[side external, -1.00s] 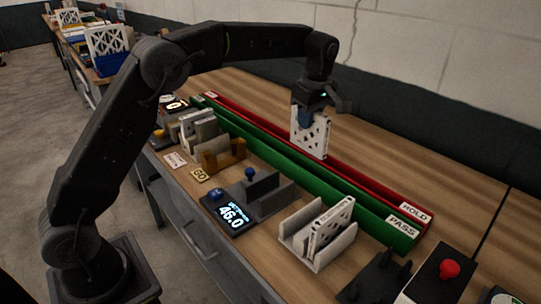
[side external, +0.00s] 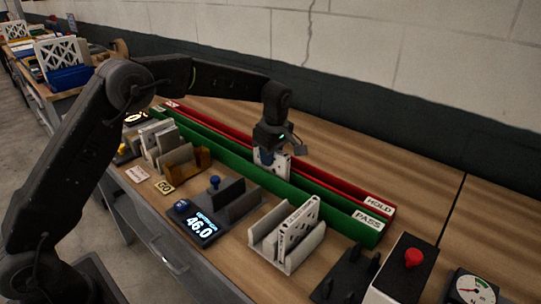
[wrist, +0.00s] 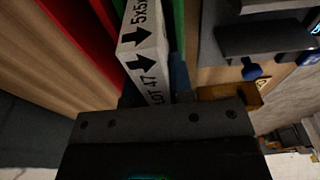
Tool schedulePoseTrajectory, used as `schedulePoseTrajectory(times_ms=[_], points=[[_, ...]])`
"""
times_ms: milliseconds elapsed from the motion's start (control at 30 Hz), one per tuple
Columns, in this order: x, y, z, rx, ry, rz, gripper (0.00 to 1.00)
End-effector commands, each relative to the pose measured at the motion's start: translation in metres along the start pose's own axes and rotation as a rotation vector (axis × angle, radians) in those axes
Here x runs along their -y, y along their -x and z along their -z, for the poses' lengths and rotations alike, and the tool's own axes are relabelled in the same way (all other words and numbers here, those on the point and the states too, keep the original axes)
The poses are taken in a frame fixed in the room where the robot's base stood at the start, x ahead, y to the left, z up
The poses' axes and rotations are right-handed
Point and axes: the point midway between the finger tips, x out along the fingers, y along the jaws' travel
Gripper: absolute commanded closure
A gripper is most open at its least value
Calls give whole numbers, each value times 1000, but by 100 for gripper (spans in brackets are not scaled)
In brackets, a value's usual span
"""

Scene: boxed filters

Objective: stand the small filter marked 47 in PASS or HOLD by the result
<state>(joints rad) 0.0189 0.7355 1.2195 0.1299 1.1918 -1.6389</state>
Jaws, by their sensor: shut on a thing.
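My gripper (side external: 270,150) is shut on a white-framed filter (side external: 281,166), held upright at the green PASS trough (side external: 325,204). The filter's lower part is hidden behind the trough's front wall; whether it touches the bottom cannot be told. The red HOLD trough (side external: 345,187) runs behind the green one. A meter (side external: 198,226) reads 46.0, with small text above it too blurred to read.
Another white filter (side external: 298,228) stands in a pale holder (side external: 268,243) in front. A red button box (side external: 405,268) and a dial (side external: 473,288) are at the right.

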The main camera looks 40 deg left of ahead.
Motion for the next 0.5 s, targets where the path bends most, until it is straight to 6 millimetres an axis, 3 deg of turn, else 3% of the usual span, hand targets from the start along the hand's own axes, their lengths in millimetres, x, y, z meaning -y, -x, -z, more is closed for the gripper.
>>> schedulePoseTrajectory(times_ms=[167,200,433,500], points=[[0,-3,0,0,0,0,100],[0,-3,0,0,0,0,76],[0,-3,0,0,-1,0,54],[0,-3,0,0,-1,0,54]])
